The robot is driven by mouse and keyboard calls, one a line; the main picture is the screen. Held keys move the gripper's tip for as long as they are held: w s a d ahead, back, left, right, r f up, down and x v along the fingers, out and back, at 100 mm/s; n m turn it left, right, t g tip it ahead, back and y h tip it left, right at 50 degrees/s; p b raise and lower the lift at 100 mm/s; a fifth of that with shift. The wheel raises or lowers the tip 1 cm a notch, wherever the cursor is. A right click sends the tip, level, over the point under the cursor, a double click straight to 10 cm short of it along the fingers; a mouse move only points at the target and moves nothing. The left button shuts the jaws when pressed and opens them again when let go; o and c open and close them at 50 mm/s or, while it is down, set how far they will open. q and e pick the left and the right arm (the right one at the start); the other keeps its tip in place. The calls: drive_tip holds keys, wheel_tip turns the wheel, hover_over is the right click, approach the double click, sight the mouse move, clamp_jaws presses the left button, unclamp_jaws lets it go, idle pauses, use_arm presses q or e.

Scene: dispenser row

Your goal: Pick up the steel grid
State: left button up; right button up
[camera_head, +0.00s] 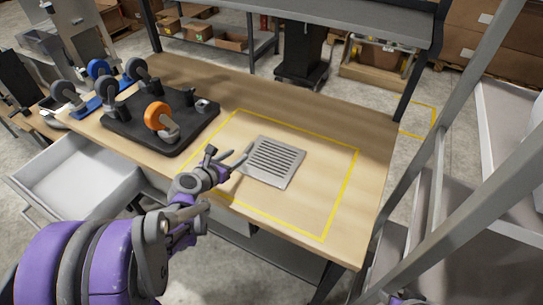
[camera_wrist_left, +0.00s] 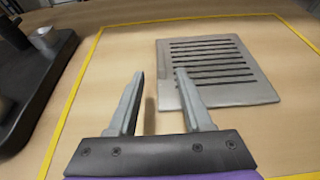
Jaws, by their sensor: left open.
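The steel grid (camera_head: 271,161) is a flat square plate with dark slots. It lies flat on the wooden table inside a yellow outlined square. My left gripper (camera_head: 244,159) is at the grid's left edge in the head view, its fingers pointing toward the grid. In the left wrist view the left gripper (camera_wrist_left: 158,88) is open and empty. Its right finger overlaps the near left part of the grid (camera_wrist_left: 215,70) in the picture, and its left finger is over bare wood. I cannot tell whether the finger touches the grid. My right gripper is not clearly seen.
A black tray (camera_head: 125,128) with caster wheels, one of them an orange wheel (camera_head: 158,116), stands left of the yellow outline (camera_head: 349,188). An open white drawer (camera_head: 78,178) sticks out at the table's left front. Grey metal rails rise on the right. Table right of the grid is clear.

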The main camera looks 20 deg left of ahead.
sight(247, 149)
use_arm(q)
drive_tip(key=x, duration=0.8)
drive_tip(key=shift+d+p, duration=0.1)
drive_tip(key=shift+p, duration=0.25)
drive_tip(key=shift+r, duration=0.1)
drive_tip(key=shift+s, duration=0.1)
clamp_jaws()
idle(0.8)
